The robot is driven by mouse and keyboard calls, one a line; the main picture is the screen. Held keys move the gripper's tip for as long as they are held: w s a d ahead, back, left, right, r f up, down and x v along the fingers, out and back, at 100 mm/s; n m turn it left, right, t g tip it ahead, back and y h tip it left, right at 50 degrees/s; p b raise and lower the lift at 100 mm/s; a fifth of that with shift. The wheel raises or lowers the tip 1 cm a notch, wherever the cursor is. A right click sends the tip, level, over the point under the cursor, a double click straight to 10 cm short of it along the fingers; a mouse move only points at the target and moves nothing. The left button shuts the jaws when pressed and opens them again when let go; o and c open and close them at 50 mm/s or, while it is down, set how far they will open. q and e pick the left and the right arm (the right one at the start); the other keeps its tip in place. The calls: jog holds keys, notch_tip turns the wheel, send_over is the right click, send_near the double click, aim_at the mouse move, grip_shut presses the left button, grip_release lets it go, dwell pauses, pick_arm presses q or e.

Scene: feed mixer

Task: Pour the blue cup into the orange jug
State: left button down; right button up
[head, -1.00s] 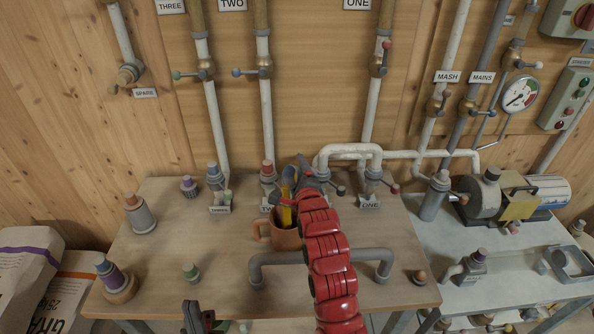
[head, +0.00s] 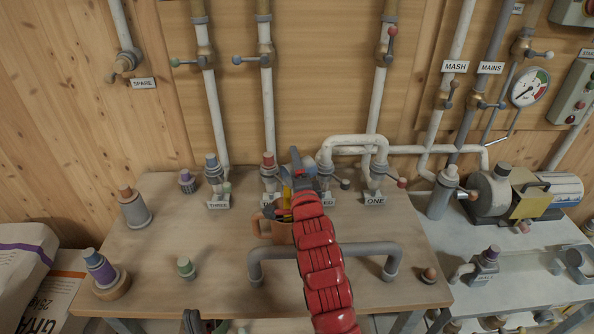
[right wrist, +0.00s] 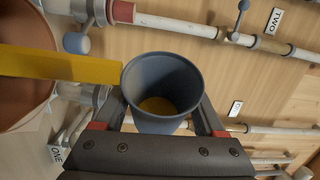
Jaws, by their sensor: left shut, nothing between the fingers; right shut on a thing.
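The orange jug (head: 279,234), a brown-orange pot with its handle on the left, stands upright on the wooden table. Its inside shows at the left of the right wrist view (right wrist: 18,112). My right gripper (head: 303,178) is above the jug, shut on the blue cup (right wrist: 163,108). The cup is tipped, with some yellow stuff (right wrist: 158,105) in its bottom. A yellow stream (right wrist: 60,66) runs from the cup's rim into the jug. My red arm partly hides cup and jug in the head view. My left gripper (head: 194,321) is shut and empty at the bottom edge, partly cut off.
Behind the jug stand pipe outlets with labels such as THREE (head: 218,205) and ONE (head: 374,200). A grey pipe handle (head: 325,248) arches over the table in front. Several capped fittings stand around, one at the left (head: 135,210). A pump (head: 490,190) is at the right.

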jog(key=shift+s+a+r+n+t+b, duration=0.1)
jog(key=shift+a+n+t+b, duration=0.2)
jog(key=shift+n+b, duration=0.4)
jog(key=shift+d+r, duration=0.1)
jog(key=shift+r, duration=0.1)
jog(key=shift+d+r+m+g+b, duration=0.15)
jog(key=shift+m+g+b, duration=0.1)
jog(key=shift+m+b, duration=0.25)
jog(key=shift+d+r+m+g+b, duration=0.15)
jog(key=shift+m+g+b, duration=0.1)
jog(key=shift+m+b, duration=0.25)
jog(key=shift+w+m, duration=0.2)
jog(key=shift+m, duration=0.4)
jog(key=shift+w+d+r+m+g, duration=0.15)
jog(key=shift+r+m+g, duration=0.1)
jog(key=shift+m+g, duration=0.2)
jog(key=shift+d+r+m+g+p, duration=0.2)
jog(key=shift+r+m+g+p, duration=0.15)
jog(key=shift+m+p, duration=0.45)
jog(key=shift+f+m, duration=0.2)
jog(key=shift+m, duration=0.05)
